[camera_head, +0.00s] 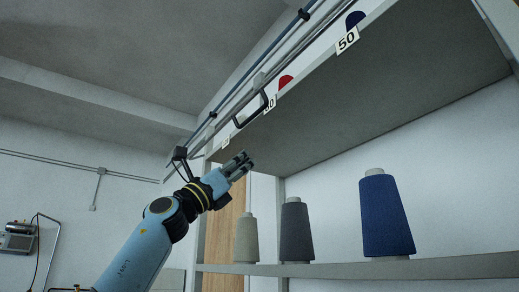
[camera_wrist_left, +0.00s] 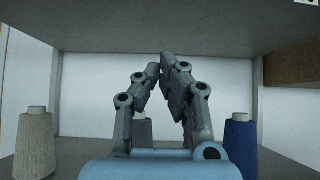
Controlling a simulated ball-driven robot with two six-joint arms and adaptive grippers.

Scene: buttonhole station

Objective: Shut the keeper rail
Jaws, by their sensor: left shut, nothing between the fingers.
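The keeper rail (camera_head: 285,66) is a long thin bar running diagonally along the front of the upper shelf, from lower left to upper right. A black handle (camera_head: 251,112) hangs from its near side. I cannot tell from this angle whether the rail sits fully open or partly open. My left gripper (camera_head: 245,163) is below and left of the handle, apart from it, near the front edge of the upper shelf. Its fingers are shut and empty; they also show in the left wrist view (camera_wrist_left: 164,68), pointing in under the shelf board. My right gripper is not in view.
The upper shelf (camera_head: 360,100) shows its underside, with number tags and a red cone (camera_head: 286,82) and blue cone (camera_head: 355,19) above. Beige (camera_head: 246,241), grey (camera_head: 296,232) and dark blue (camera_head: 386,218) thread cones stand on the lower shelf (camera_head: 440,267).

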